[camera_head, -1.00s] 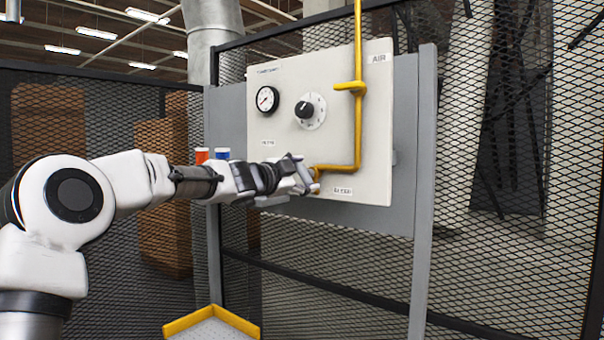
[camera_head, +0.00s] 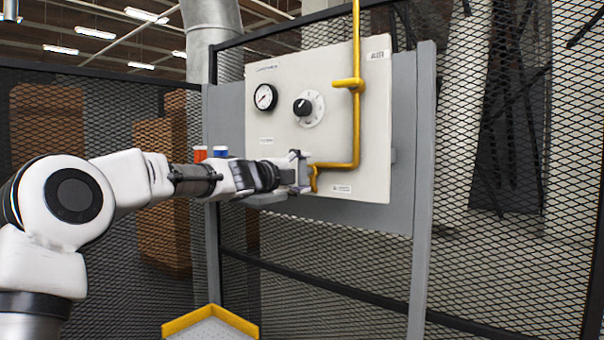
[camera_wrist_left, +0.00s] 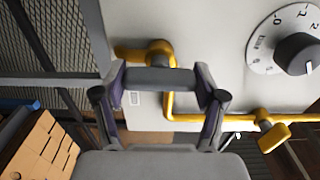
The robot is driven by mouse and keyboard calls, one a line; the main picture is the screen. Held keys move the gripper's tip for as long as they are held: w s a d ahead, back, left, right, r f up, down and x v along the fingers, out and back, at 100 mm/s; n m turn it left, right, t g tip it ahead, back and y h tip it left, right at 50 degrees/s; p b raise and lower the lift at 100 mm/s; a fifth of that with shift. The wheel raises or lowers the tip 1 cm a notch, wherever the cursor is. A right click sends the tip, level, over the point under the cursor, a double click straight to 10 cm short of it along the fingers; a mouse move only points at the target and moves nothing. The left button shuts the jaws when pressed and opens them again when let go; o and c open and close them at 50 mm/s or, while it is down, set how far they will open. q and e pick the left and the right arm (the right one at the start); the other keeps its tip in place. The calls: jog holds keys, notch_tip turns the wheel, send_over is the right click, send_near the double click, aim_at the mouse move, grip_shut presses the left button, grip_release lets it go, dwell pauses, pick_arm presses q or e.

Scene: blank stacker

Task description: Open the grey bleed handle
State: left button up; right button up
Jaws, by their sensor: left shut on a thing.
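The grey bleed handle (camera_wrist_left: 160,79) shows as a grey bar between the fingers in the left wrist view, in front of the yellow valve end (camera_wrist_left: 158,48) of the pipe. My left gripper (camera_head: 303,171) is shut on it at the lower part of the white panel, by the pipe's lower left end. The gripper also shows in the left wrist view (camera_wrist_left: 162,88), with one finger at each end of the bar. In the head view the fingers hide most of the handle. My right gripper is not in view.
The white panel (camera_head: 335,120) carries a gauge (camera_head: 265,97), a black dial (camera_head: 303,108) and a yellow pipe (camera_head: 357,130) with a yellow lever (camera_head: 348,83). Mesh fencing (camera_head: 500,250) stands around it. A yellow-rimmed tray (camera_head: 212,316) is below.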

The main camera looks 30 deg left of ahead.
pick_arm(q)
jog(key=shift+r, duration=0.3)
jog(key=o, duration=1.1)
jog(key=shift+o, duration=0.2)
jog(key=shift+w+a+f, duration=0.1)
jog(key=shift+a+f, duration=0.05)
jog(key=shift+f, duration=0.05)
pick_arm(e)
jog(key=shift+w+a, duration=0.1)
